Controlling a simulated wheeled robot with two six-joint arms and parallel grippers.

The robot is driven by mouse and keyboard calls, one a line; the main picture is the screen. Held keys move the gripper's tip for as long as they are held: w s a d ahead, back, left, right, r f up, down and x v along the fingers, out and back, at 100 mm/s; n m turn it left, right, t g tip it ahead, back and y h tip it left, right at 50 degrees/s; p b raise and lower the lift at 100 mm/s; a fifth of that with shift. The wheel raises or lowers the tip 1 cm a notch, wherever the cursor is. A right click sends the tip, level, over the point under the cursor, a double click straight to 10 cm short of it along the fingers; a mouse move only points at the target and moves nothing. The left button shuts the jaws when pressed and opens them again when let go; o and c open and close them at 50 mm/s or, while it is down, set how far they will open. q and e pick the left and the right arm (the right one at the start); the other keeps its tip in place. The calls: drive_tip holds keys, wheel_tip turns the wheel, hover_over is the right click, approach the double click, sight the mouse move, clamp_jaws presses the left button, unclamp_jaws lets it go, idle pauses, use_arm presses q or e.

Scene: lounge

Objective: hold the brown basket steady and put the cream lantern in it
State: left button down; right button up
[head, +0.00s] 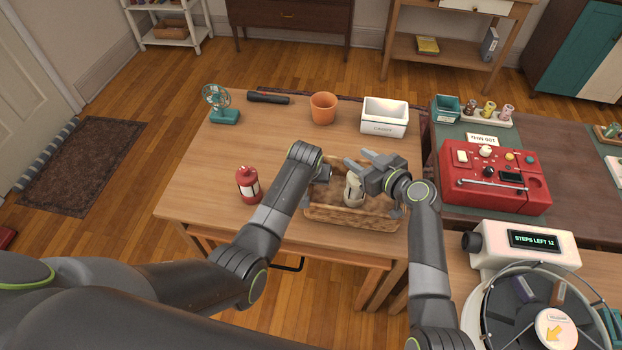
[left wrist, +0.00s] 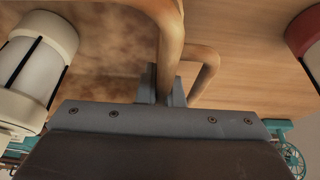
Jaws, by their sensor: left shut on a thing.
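The brown basket (head: 350,217) stands on the wooden table in front of me. The cream lantern (head: 353,190) appears upright inside the basket; it also shows at the left of the left wrist view (left wrist: 36,62). My left gripper (head: 325,173) is at the basket's left side. In the left wrist view its fingers (left wrist: 166,92) are shut on the basket's looped handle (left wrist: 203,68). My right gripper (head: 359,160) is above the lantern with its fingers apart, and I see nothing between them. It hides part of the lantern's top and the basket's far right.
A red lantern (head: 248,186) stands left of the basket. Behind are a teal fan (head: 221,106), an orange pot (head: 323,107) and a white bin (head: 384,117). A red machine (head: 494,178) is on the right-hand table. The table's left middle is clear.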

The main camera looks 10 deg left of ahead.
drive_tip(key=shift+o, duration=0.4)
drive_tip(key=shift+f, duration=0.1)
drive_tip(key=v, duration=1.2)
use_arm(q)
drive_tip(key=c, duration=1.5)
unclamp_jaws()
drive_tip(key=shift+r, duration=0.1)
drive_tip(key=v, duration=1.2)
drive_tip(key=shift+s, duration=0.1)
